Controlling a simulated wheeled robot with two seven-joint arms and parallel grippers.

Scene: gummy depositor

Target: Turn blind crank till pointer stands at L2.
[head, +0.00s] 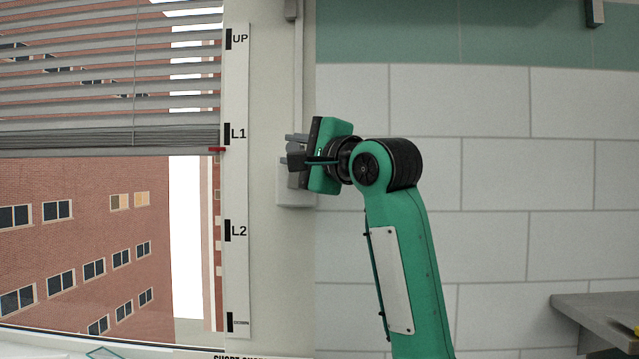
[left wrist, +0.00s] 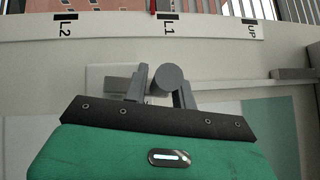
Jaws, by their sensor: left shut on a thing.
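The window blind (head: 110,140) hangs partly lowered. Its red pointer (head: 217,150) stands a little below the L1 mark on the white scale strip (head: 236,185), well above L2. The pointer also shows in the left wrist view (left wrist: 153,6), slightly to the L2 side of L1. My left gripper (head: 295,150) is at the crank on the window frame, shut on the grey round crank knob (left wrist: 168,78), which sits between its two fingers. The crank's arm is mostly hidden behind the gripper. The pale crank box (head: 294,196) shows below the gripper. My right gripper is not in view.
A thin vertical rail (head: 298,70) runs up the frame above the crank. A white tiled wall (head: 500,200) lies to the right, with a grey shelf (head: 590,308) at lower right. A label at the bottom edge is cut off.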

